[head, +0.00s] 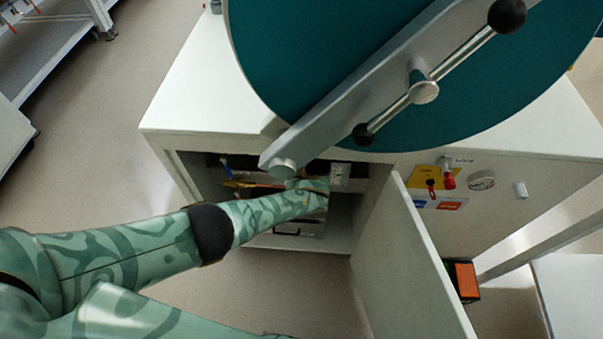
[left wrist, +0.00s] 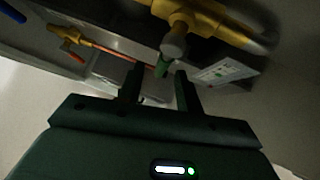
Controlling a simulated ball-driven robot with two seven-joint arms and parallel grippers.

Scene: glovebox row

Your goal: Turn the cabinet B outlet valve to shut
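My left arm reaches into the open lower compartment of the cabinet (head: 345,235) in the head view; its gripper is hidden there. In the left wrist view my left gripper (left wrist: 158,82) has its two dark fingers apart. A brass valve (left wrist: 188,14) with a grey round stem lies just past the fingertips. A small green piece (left wrist: 162,68), perhaps its handle, shows in line with the gap between the fingers. I cannot tell whether the fingers touch it. No readable name marks this valve as the outlet. My right gripper is not in view.
A smaller brass valve (left wrist: 80,40) on a copper pipe and a blue handle (left wrist: 12,12) are left of the gripper. A white label plate (left wrist: 222,72) is at right. The open door (head: 410,260) stands right of my arm; the large teal round door (head: 330,50) hangs above.

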